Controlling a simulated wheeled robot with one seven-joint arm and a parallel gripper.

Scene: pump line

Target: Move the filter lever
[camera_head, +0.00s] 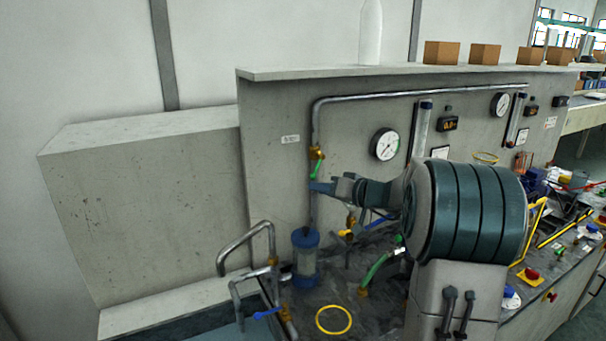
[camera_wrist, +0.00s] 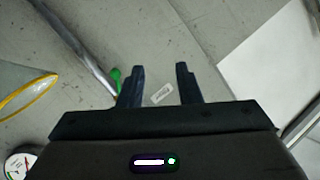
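A green lever (camera_head: 317,169) hangs from a brass valve (camera_head: 316,152) on the vertical pipe above the filter, a clear cylinder with blue caps (camera_head: 305,258). I take this lever to be the filter lever; no tag on it is readable. My gripper (camera_head: 318,187) is just below the lever in the head view. In the wrist view my gripper (camera_wrist: 160,68) is open, with nothing between its fingers except the wall and a label behind. The green lever (camera_wrist: 115,77) shows beside the left finger, outside the gap and partly hidden. Whether they touch is unclear.
A grey pipe (camera_wrist: 75,40) runs close by on the left. Another green lever (camera_head: 376,268) and a blue lever (camera_head: 268,313) sit lower on the bench. A gauge (camera_head: 385,145) is on the panel. A yellow ring (camera_head: 334,332) lies on the counter.

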